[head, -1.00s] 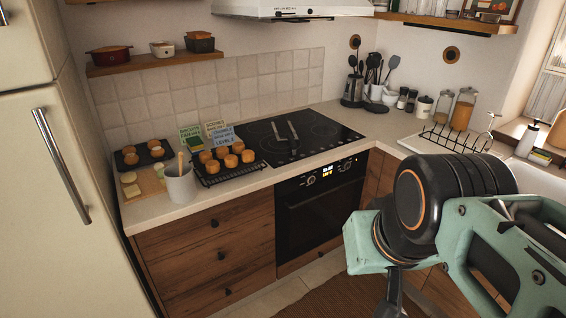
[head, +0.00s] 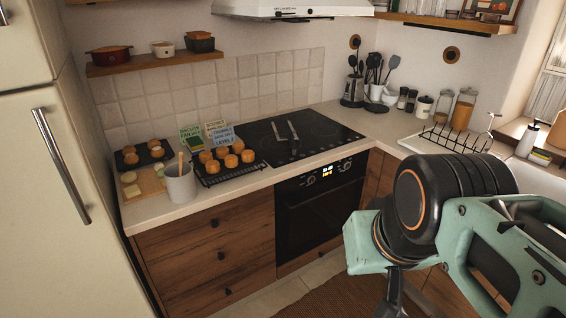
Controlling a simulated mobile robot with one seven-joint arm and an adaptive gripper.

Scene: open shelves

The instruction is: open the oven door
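The black built-in oven (head: 320,178) sits under the counter in the middle of the head view, between wooden cabinet fronts. Its control panel has knobs and a lit display. The oven door (head: 315,222) below the panel is closed, with a dark handle bar along its top. My arm fills the right foreground. The dark part at its end, my gripper (head: 393,292), shows at the bottom edge, right of the oven in the picture and apart from it. The frame cuts it off, so its fingertips are hidden.
A black cooktop (head: 325,132) lies above the oven. Muffins on a cooling rack (head: 240,172) and a grey utensil pot (head: 181,185) stand on the counter at left. The fridge (head: 60,200) is at far left. The floor before the oven holds a brown rug (head: 335,298).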

